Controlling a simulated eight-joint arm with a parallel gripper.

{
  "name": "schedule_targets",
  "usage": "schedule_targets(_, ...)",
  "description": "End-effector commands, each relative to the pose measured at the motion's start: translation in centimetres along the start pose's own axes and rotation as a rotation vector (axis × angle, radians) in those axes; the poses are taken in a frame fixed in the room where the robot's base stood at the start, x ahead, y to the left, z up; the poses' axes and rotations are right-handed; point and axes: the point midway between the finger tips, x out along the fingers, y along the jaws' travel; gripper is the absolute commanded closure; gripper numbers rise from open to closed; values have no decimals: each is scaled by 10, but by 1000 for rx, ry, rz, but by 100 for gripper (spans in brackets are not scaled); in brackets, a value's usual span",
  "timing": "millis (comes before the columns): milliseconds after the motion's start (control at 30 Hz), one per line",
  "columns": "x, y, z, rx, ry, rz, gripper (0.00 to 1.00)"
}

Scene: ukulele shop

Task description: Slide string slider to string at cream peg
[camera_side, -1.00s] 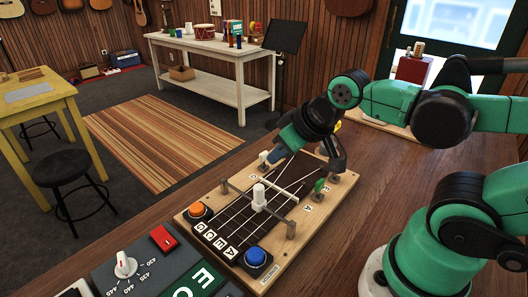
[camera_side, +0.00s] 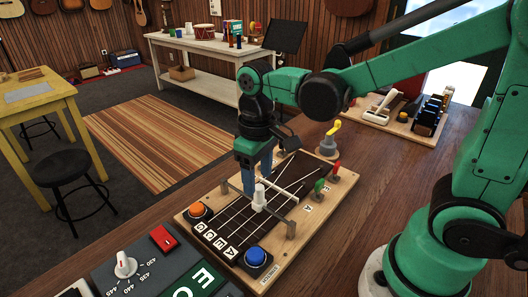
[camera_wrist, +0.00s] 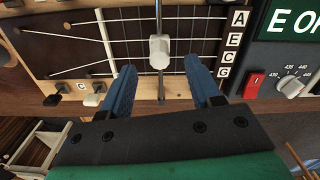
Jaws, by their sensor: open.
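The string slider is a white knob (camera_side: 259,197) on a metal rail (camera_side: 275,211) that crosses the string board (camera_side: 200,192). In the wrist view the knob (camera_wrist: 159,50) stands around the middle strings, just beyond my fingertips. My gripper (camera_side: 255,186) points down over the board, close behind the knob. Its blue fingers (camera_wrist: 160,68) are open, one on each side of the knob's line, and nothing is between them. A cream peg (camera_wrist: 93,100) shows at the board's near edge in the wrist view, by a small C label. My gripper hides it in the side view.
A green peg (camera_side: 319,186) and a red peg (camera_side: 337,168) stand on the board's right edge. An orange button (camera_side: 197,209) and a blue button (camera_side: 255,257) sit at its front. A tuner panel (camera_side: 150,265) is front left. A yellow-handled crank (camera_side: 329,143) stands behind.

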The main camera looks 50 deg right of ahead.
Motion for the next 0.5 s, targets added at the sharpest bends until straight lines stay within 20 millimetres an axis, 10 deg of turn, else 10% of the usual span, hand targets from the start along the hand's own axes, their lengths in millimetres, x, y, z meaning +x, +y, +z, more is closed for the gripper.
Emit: schedule_targets(500, 33, 0, 0, 1, 3, 0, 43)
